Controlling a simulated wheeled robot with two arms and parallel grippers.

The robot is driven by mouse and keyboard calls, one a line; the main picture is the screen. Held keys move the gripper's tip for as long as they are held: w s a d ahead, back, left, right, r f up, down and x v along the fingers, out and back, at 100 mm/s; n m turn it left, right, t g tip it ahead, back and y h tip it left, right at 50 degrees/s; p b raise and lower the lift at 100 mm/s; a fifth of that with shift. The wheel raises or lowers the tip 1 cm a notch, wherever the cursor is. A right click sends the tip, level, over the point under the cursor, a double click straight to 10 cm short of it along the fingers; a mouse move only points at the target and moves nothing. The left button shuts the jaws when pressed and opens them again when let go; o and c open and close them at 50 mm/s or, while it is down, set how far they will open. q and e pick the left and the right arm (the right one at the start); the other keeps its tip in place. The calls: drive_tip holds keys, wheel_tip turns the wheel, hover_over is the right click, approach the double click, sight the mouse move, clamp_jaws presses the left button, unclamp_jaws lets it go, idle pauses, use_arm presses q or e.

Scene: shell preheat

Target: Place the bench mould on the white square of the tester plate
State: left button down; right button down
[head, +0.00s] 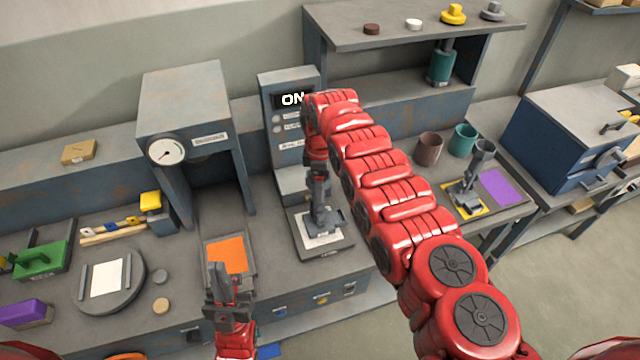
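The tester plate (301,240) lies in front of the machine with the lit ON display, and its white square (311,243) is partly covered. A small dark grey part, seemingly the bench mould (334,218), is at the white square under my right gripper (320,222). My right gripper points down there, and its fingertips blend with the grey part, so I cannot tell whether it holds it or whether the part touches the plate. My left gripper (222,272) is open and empty in front of the orange square (226,253).
A gauge press (185,100) stands left of the display machine (285,110). A round plate with a white sheet (107,278) and a green tool (42,258) are at the left. Cups, a grey stand (466,193) and a blue oven (560,140) are at the right.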

drive_tip(key=shift+f, duration=0.3)
unclamp_jaws()
drive_tip(key=shift+r, duration=0.1)
